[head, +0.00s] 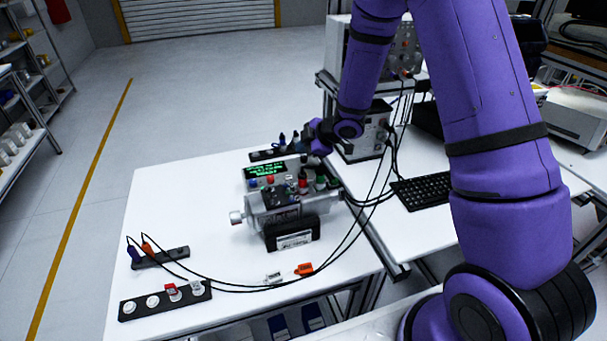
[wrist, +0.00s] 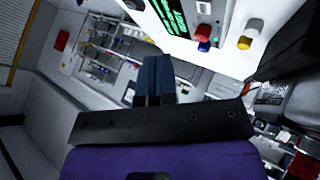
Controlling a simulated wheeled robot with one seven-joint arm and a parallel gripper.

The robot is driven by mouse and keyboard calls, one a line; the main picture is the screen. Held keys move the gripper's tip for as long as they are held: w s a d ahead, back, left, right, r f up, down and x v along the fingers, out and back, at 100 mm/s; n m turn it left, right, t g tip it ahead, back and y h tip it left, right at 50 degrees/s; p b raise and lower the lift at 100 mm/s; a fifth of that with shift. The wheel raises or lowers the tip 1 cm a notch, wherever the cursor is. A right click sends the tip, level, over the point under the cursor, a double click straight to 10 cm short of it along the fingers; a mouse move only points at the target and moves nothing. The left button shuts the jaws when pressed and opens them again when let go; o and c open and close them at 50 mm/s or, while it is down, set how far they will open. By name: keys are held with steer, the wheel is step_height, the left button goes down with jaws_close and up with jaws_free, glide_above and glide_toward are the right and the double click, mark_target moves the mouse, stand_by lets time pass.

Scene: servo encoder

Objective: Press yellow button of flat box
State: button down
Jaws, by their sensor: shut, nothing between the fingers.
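The flat box (wrist: 183,48) is pale with a lit green display and shows at the top of the wrist view. Its yellow button (wrist: 244,43) sits to the right of a red and blue button (wrist: 203,38). In the head view the box's green display (head: 265,169) shows at the back of the white table, behind a grey device; I cannot pick out the yellow button there. My gripper (head: 312,134) is above the back right of the table. In the wrist view its two dark blue fingers (wrist: 154,70) are shut and empty, apart from the yellow button.
The grey device (head: 283,205) with knobs and a black front block stands in front of the display. Black strips with plugs (head: 165,300) and loose cables lie on the white table (head: 190,210). A keyboard (head: 422,192) is on the right-hand table. The table's left side is mostly clear.

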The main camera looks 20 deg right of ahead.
steer(key=shift+f, duration=3.1)
steer(key=shift+f, duration=0.1)
steer(key=shift+f, duration=0.3)
steer(key=shift+f, duration=0.4)
steer(key=shift+r, duration=0.1)
stand_by(0.5)
steer(key=shift+r, duration=0.75)
steer(key=shift+r, duration=2.5)
steer(key=shift+r, duration=0.1)
